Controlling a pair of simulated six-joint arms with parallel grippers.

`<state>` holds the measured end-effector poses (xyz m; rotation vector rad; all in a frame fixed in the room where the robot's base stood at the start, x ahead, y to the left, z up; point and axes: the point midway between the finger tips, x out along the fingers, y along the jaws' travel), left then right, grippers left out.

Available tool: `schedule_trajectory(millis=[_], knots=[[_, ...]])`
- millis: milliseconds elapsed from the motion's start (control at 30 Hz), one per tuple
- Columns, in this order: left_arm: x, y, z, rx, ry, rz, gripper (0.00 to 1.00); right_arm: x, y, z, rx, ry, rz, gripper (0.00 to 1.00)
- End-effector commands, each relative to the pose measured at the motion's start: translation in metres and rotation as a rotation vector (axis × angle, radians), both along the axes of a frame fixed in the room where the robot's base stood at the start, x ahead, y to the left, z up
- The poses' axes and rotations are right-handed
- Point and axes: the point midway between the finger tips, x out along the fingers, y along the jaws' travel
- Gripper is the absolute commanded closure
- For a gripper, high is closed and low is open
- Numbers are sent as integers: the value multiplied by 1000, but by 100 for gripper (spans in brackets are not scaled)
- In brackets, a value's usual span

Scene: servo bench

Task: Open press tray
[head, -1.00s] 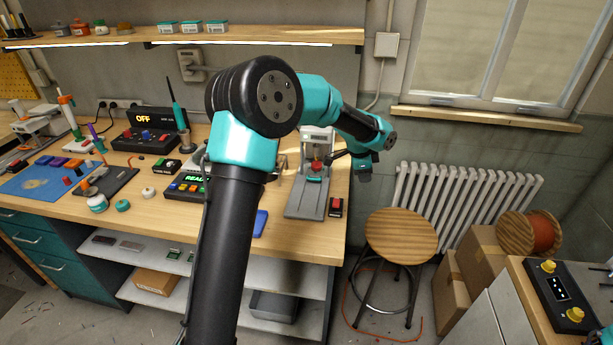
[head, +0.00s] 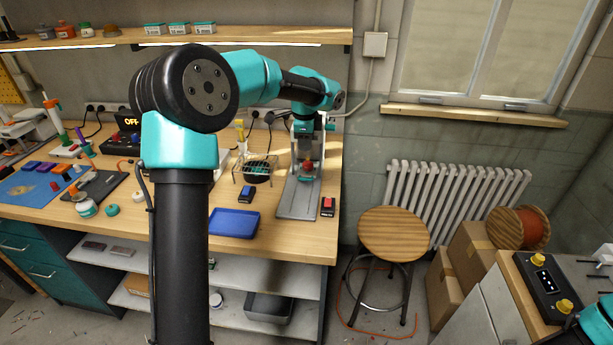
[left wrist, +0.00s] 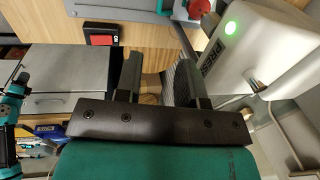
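The press (head: 305,150) stands at the right end of the bench, with a long grey base plate (head: 296,200) in front and a red part (head: 308,166) under its head. I cannot make out a separate tray. In the left wrist view, the pale press head (left wrist: 262,45), with a lit green light, fills the upper right. My left gripper (left wrist: 157,88) is open with nothing between its fingers, beside the press head. In the head view my own arm largely hides it. My right arm shows at the lower right edge; its gripper cannot be made out clearly.
A red-and-black switch box (head: 328,206) sits right of the base plate; it also shows in the left wrist view (left wrist: 100,38). A blue tray (head: 233,223) and a wire basket (head: 257,168) lie to the left. A stool (head: 393,235) stands off the bench end.

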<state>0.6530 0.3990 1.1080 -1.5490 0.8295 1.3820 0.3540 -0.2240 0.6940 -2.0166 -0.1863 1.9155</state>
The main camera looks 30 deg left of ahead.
Motion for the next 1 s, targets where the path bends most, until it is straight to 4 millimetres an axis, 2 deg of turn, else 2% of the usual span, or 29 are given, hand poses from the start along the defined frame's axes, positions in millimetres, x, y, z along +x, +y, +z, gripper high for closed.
schedule_trajectory(millis=[700,833,1000], knots=[[19,8,-119,-1,3,0,64,0,0,0,0,0,0,100],[22,10,-138,-2,2,-1,64,0,0,0,0,0,0,100],[24,10,-152,-2,-1,0,64,0,0,0,0,0,0,100]])
